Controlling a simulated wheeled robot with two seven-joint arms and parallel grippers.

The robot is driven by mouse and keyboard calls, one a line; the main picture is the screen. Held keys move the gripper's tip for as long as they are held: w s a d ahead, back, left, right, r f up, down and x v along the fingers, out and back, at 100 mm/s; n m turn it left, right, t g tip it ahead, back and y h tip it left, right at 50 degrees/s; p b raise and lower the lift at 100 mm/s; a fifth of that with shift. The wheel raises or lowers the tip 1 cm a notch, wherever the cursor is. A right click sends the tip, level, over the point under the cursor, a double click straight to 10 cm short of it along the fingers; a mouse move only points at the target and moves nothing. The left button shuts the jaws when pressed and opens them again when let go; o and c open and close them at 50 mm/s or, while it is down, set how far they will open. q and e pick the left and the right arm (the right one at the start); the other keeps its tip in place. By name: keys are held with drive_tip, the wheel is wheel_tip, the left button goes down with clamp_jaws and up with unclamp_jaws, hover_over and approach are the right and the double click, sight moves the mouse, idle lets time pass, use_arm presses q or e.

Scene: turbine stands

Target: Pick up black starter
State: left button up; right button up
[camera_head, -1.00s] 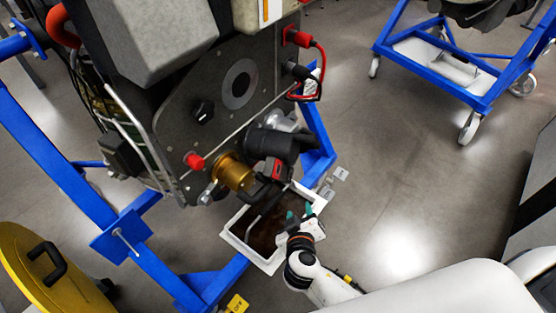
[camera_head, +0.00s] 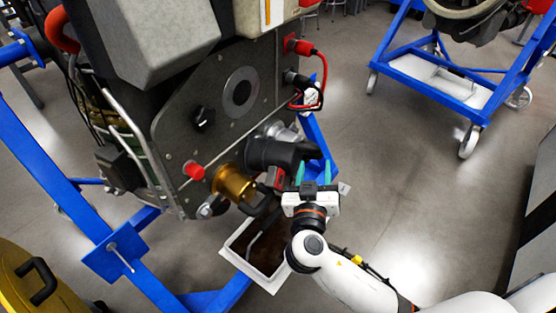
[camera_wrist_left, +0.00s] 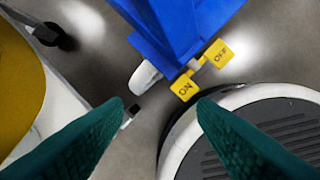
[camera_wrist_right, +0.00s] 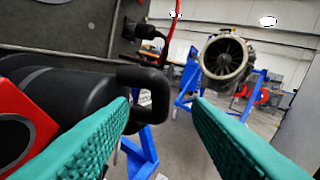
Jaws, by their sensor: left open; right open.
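The black starter (camera_head: 272,152) sticks out from the lower front of the turbine's grey panel, above a brass-coloured cylinder (camera_head: 233,183). In the right wrist view the starter (camera_wrist_right: 85,100) is a large black cylinder on the left with a bent black end. My right gripper (camera_head: 314,170) is open, its teal fingers pointing up at the right end of the starter. In its wrist view the left finger overlaps the starter's near side; I cannot tell whether they touch. My left gripper (camera_wrist_left: 160,107) is open and empty above the floor, outside the head view.
A white tray (camera_head: 274,286) with dark liquid stands below the turbine. The blue stand (camera_head: 150,280) frames the left and lower side. A second turbine stand (camera_head: 455,95) is at back right.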

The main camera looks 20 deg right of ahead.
sight(317, 155)
drive_tip(key=x, duration=0.4)
drive_tip(key=shift+w+d+f, duration=0.15)
drive_tip(key=shift+d+f, duration=0.05)
drive_tip(key=shift+f, duration=0.15)
clamp_jaws()
drive_tip(key=shift+r, duration=0.25)
